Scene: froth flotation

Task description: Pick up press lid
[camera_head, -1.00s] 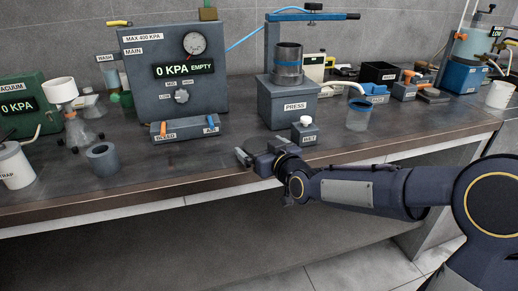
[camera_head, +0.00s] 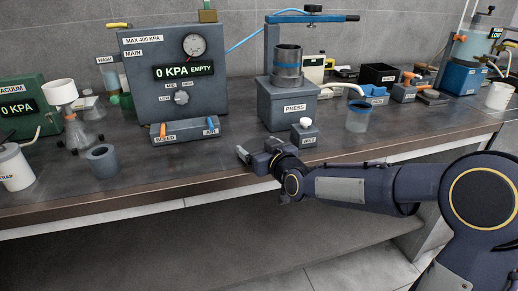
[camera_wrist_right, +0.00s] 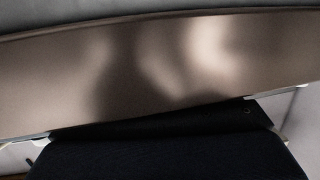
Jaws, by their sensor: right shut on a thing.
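The press (camera_head: 288,106) is a grey box with an upright metal cylinder (camera_head: 288,66) on top. A frame with a blue bar (camera_head: 300,18) stands over it. My right gripper (camera_head: 250,153) is low in front of the press, at the bench's front edge. It is shut on a small grey flat piece, seen nearly edge-on, which looks like the press lid (camera_head: 242,154). In the right wrist view a large brownish metallic surface with a curved upper edge (camera_wrist_right: 150,70) fills the picture, too close to identify surely. My left gripper is out of view.
The small labelled block with a white knob (camera_head: 304,133) stands just right of my right gripper. A beaker (camera_head: 357,119) is farther right. The bleed and air block (camera_head: 185,131) is at the left.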

